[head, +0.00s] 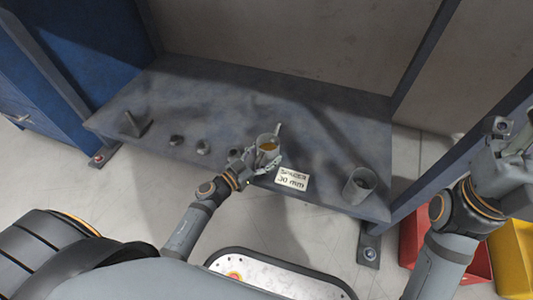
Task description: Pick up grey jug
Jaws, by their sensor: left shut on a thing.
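A grey jug (270,140) with something orange-yellow inside stands near the front edge of the grey shelf (215,90), right of its middle. A thin upright piece sticks up at its far right side. My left gripper (262,160) is shut on the jug from the front left. I cannot tell whether the jug is lifted off the shelf. My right gripper (510,145) is at the right edge, away from the shelf and partly cut off; its fingers do not show clearly.
A white spacer label (292,179) is right of the jug. A grey cup (360,185) stands at the shelf's right front. Small dark parts (203,146) and a dark wedge (134,124) are on the left. Red (412,235) and yellow (513,258) bins stand at the right.

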